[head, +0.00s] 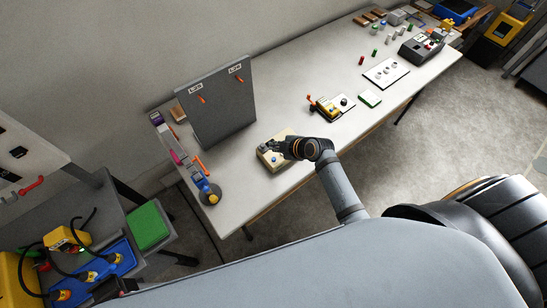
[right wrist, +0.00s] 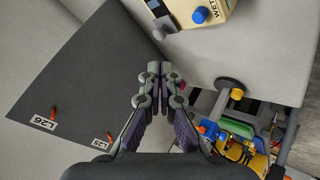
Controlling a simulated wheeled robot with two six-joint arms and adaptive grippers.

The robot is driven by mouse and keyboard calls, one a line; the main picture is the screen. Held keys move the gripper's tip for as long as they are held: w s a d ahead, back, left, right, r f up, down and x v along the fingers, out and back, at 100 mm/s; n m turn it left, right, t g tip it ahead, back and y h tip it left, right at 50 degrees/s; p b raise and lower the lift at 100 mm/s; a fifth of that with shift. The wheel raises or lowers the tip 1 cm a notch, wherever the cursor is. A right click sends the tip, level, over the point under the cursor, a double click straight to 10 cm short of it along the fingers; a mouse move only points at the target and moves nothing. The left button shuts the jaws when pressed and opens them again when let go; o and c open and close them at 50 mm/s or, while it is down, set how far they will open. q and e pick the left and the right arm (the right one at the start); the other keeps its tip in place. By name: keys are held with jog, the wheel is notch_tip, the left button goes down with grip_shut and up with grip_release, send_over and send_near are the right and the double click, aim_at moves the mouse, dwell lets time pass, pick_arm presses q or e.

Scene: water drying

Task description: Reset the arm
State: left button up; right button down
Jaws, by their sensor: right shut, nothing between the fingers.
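My right arm reaches over the long white table in the head view. Its gripper (head: 271,146) is over a small beige box (head: 264,158) and hides part of it. In the right wrist view the gripper's fingers (right wrist: 153,70) are together with nothing between them. The beige box (right wrist: 227,8), with a blue knob and the letters WET, lies beyond the fingertips at the top, apart from them. My left gripper is not in view.
A grey upright panel (head: 218,108) labelled L25 and L26 stands left of the gripper; it also shows in the right wrist view (right wrist: 80,80). A blue-based stand (head: 206,190) is at the table's near-left end.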

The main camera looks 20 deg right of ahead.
dwell(0.3)
jog(key=s+d+r+m+g+h, duration=0.25)
jog(key=s+d+r+m, duration=0.2)
jog(key=s+m, duration=0.35)
jog(key=s+d+r+m+g+h, duration=0.2)
jog(key=s+d+r+m+h, duration=0.25)
jog(key=s, duration=0.65)
notch_tip(320, 180, down, 28)
jog(key=s+d+m+y+b, duration=0.1)
jog(key=d+m+b, duration=0.1)
jog(key=b, duration=0.2)
jog(key=s+d+f+g+b, duration=0.1)
jog(key=s+f+g+b, duration=0.1)
jog(key=s+f, duration=1.7)
notch_tip(320, 180, down, 3)
jog(key=shift+s+d+f+b, duration=0.1)
jog(key=shift+s+d+b, duration=0.25)
jog(key=shift+b, duration=0.45)
